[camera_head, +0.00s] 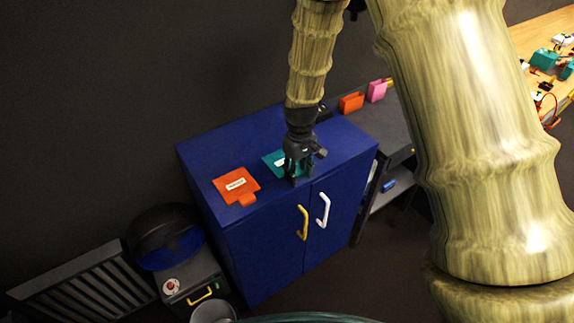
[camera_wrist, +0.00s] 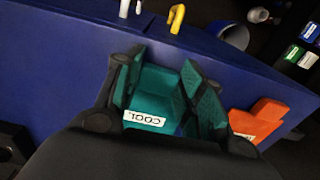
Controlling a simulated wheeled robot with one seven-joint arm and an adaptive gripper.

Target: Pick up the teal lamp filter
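The teal lamp filter (camera_head: 272,160) lies flat on top of the blue cabinet, partly hidden by my gripper in the head view. In the wrist view the filter (camera_wrist: 157,87) shows between my fingers, with a white label reading "COOL". My gripper (camera_head: 298,176) points down over the filter's right part. In the wrist view my gripper (camera_wrist: 165,85) has its fingers apart, one on each side of the filter's visible part. I cannot tell whether they touch it.
An orange filter (camera_head: 236,186) with a white label lies on the blue cabinet (camera_head: 210,148), left of the teal one. The cabinet has a yellow handle (camera_head: 303,222) and a white handle (camera_head: 323,210). Orange (camera_head: 351,102) and pink (camera_head: 376,91) holders stand on the grey unit behind.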

